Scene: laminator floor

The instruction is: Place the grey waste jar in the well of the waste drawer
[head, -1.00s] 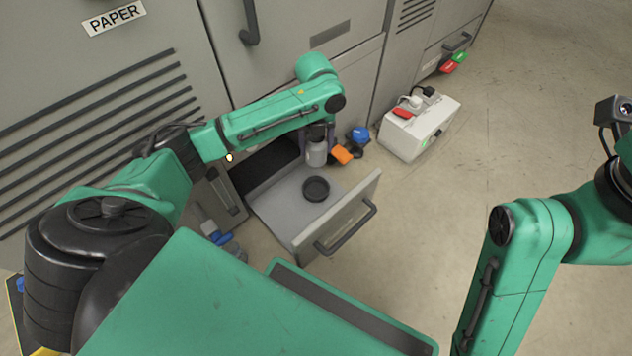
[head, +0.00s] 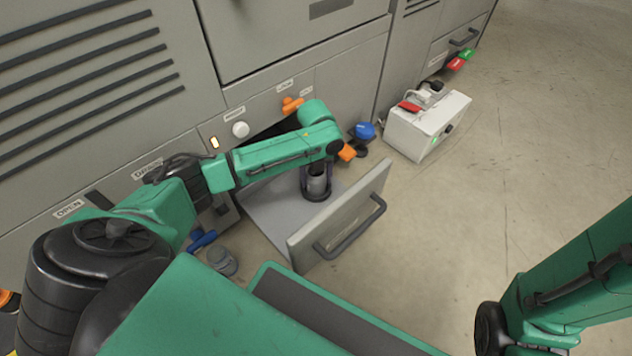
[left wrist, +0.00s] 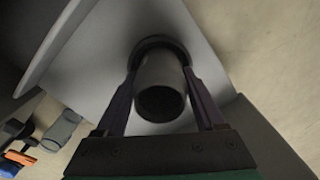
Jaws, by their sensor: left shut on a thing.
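The grey waste jar (head: 317,178) stands upright over the well (head: 317,199) of the open waste drawer (head: 338,222). My left gripper (head: 316,191) is shut on it, one finger on each side. In the left wrist view the jar (left wrist: 162,90) shows its dark open top, and the dark ring of the well (left wrist: 152,43) curves around its far end. I cannot tell whether its base rests on the well floor. My right gripper is out of view; only part of that arm shows at lower right.
Blue (head: 365,130) and orange (head: 347,152) handled parts lie right of the drawer, near a white box (head: 427,125). A grey round part (head: 222,261) and a blue one (head: 201,239) are on the floor left of it. The floor at right is clear.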

